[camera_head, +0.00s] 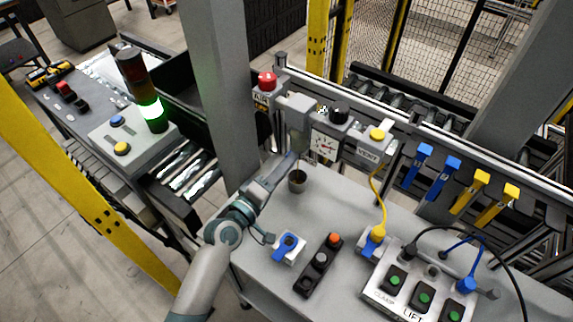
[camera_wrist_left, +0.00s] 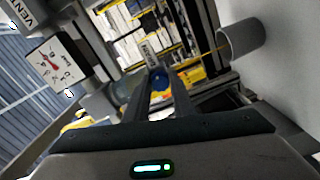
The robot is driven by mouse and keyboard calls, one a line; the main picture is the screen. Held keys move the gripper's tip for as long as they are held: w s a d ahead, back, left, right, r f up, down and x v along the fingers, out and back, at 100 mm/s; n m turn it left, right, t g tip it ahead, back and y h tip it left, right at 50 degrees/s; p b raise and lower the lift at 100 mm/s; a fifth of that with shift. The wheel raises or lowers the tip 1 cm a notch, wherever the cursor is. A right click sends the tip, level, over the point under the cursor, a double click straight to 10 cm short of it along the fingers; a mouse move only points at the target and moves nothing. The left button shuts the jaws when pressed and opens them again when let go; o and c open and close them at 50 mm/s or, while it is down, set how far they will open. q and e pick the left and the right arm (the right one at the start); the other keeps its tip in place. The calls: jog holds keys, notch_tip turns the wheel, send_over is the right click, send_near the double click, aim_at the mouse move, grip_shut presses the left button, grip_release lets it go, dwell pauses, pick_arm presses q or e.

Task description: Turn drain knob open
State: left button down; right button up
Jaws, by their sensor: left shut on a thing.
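My left gripper (camera_head: 297,154) reaches up under the grey filter unit (camera_head: 297,107) on the rail, just above a small dark cup (camera_head: 297,185). In the left wrist view its two fingers (camera_wrist_left: 161,75) are nearly together, with a blue part (camera_wrist_left: 158,82) showing between them. This looks like the drain knob, gripped by the fingers. A small white label (camera_wrist_left: 149,52) is by the fingertips; its text is too blurred to read. In the head view the knob is hidden by the gripper, so its angle cannot be told. My right gripper is not in view.
The red knob (camera_head: 267,82), gauge (camera_head: 326,145), black knob (camera_head: 339,115) and yellow vent button (camera_head: 377,134) sit along the same rail. Blue and yellow handles hang farther right. The grey bench (camera_head: 335,210) carries a blue-knobbed box (camera_head: 288,247) and a black button box (camera_head: 318,265).

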pick_arm(q)
jog(key=shift+n, duration=0.3)
jog(key=c, duration=1.5)
grip_release()
jog(key=shift+a, duration=0.1)
jog(key=shift+b+v, duration=3.1)
jog(key=shift+v, duration=5.55)
